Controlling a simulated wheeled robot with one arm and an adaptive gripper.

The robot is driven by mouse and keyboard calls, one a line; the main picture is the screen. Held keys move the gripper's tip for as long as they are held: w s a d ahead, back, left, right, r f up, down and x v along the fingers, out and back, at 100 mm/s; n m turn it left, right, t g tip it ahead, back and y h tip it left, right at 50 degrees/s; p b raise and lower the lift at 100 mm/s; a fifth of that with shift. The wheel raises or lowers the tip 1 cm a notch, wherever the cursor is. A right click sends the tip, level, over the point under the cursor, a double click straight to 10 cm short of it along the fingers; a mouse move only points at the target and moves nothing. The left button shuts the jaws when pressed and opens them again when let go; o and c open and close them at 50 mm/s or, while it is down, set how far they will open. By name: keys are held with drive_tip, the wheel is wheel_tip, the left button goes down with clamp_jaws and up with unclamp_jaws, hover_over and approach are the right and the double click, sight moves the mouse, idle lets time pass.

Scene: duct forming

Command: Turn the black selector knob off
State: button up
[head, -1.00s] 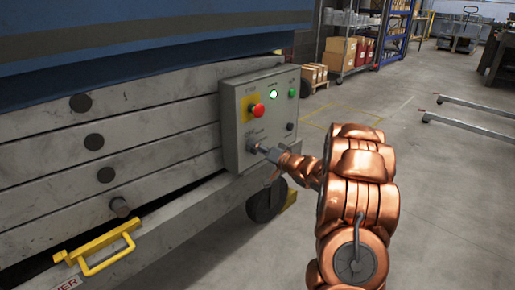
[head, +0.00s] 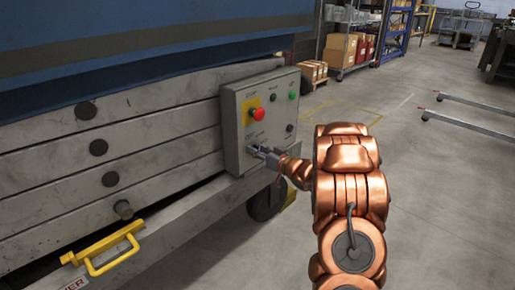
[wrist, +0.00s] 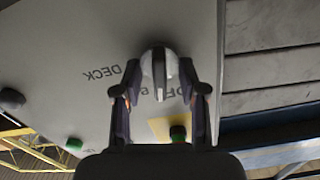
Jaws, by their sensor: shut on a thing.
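The black selector knob (wrist: 160,72) is on the lower part of the grey control box and has light sides and a dark central bar. My gripper (wrist: 160,78) is shut on it, one finger on each side. In the wrist view the bar runs roughly between the fingers toward my palm. An OFF label beside it is partly covered by the knob and finger. In the head view my gripper (head: 264,153) reaches the box from the right and hides most of the knob.
A yellow handle (head: 112,260) sticks out at lower left. Floor to the right is open.

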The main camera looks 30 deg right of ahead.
drive_tip(key=shift+n, duration=1.1)
drive_tip(key=o, duration=1.1)
drive_tip(key=v, duration=1.2)
